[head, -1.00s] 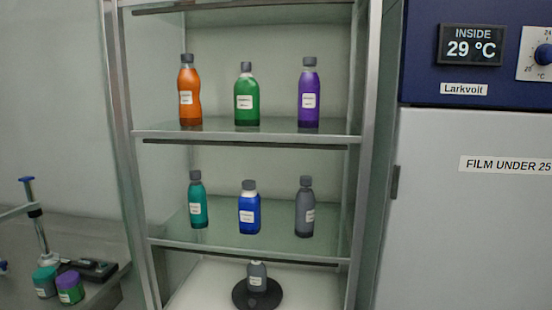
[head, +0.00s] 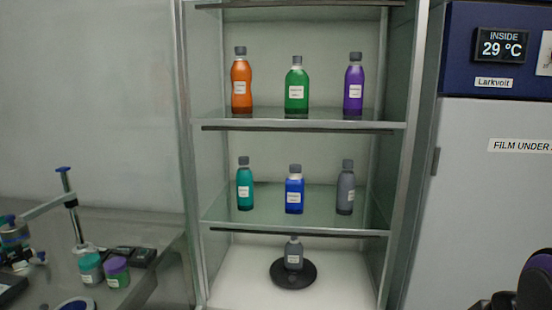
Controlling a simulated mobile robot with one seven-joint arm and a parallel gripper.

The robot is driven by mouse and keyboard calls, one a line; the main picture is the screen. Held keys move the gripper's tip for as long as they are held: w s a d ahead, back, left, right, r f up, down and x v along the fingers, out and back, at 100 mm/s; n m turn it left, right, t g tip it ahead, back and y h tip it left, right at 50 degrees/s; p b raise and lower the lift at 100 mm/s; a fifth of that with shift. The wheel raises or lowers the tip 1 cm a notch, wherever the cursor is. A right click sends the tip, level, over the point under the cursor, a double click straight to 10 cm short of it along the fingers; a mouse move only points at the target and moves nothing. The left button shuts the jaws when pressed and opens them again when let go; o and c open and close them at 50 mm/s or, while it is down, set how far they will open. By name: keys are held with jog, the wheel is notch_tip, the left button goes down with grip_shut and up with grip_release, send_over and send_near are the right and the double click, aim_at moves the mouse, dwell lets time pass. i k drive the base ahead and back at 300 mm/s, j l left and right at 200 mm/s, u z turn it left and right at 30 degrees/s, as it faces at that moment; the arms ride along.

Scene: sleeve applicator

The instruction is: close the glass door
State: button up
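The glass cabinet (head: 196,200) stands upright in the middle of the head view, with a metal frame and glass shelves. Its front looks open, and I see the bottles inside plainly. I cannot make out a separate glass door or its handle for certain. A narrow greenish strip (head: 424,130) runs beside the right front post, and I cannot tell whether it is the door on edge or a side pane. My gripper is not recognisable in view. A dark rounded part with purple at the lower right corner looks like part of my arm.
Orange (head: 241,84), green (head: 297,90) and purple (head: 354,90) bottles stand on the upper shelf, and several more below. A grey bottle (head: 293,254) stands on a black disc (head: 294,274). A bench (head: 170,275) with jars is left; a grey-blue appliance (head: 490,220) is right.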

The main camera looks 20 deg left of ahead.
aim_at(174, 16)
jog(key=k+j, duration=0.15)
jog(key=j, duration=0.2)
jog(key=k+j+u, duration=0.1)
jog(key=j, duration=0.25)
jog(key=k+j, duration=0.25)
jog(key=j, duration=0.15)
jog(key=k+j+u, duration=0.1)
jog(key=j, duration=0.25)
jog(key=k+j, duration=0.2)
jog(key=j, duration=0.2)
jog(key=k+j, duration=0.1)
jog(key=j, duration=0.25)
jog(key=k+j+u, duration=0.15)
jog(key=u, duration=0.15)
jog(key=k+j+u, duration=0.25)
jog(key=k+l+u, duration=0.25)
jog(key=i+j+z, duration=0.2)
jog(key=i, duration=0.1)
